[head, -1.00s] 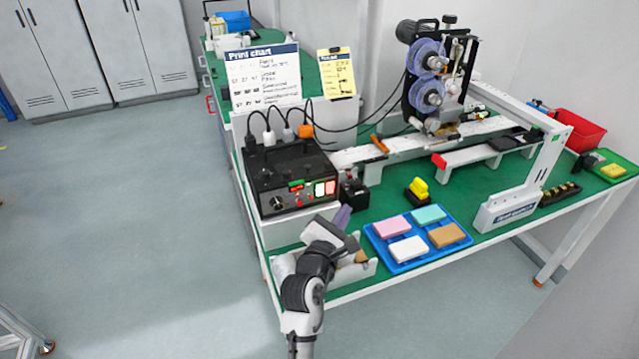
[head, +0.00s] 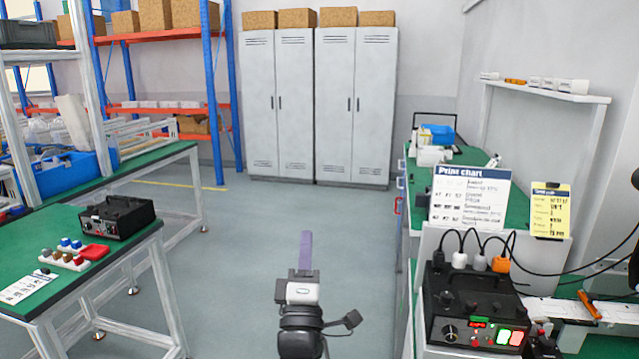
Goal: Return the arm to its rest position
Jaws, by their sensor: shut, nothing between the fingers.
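My gripper (head: 304,254) shows at the bottom middle of the head view, at the end of my dark grey and white arm. Its purple fingers are shut with nothing between them and point away from me. It is over the open floor, between the green bench on the left and the bench on the right, apart from both. The rest of my arm runs out of the bottom of the picture.
A black control box (head: 470,312) with cables stands at the right bench's near end, below a print chart (head: 470,198). Another black box (head: 117,217) stands on the left bench (head: 30,235). Grey lockers (head: 315,105) stand at the back. The floor (head: 270,215) between is clear.

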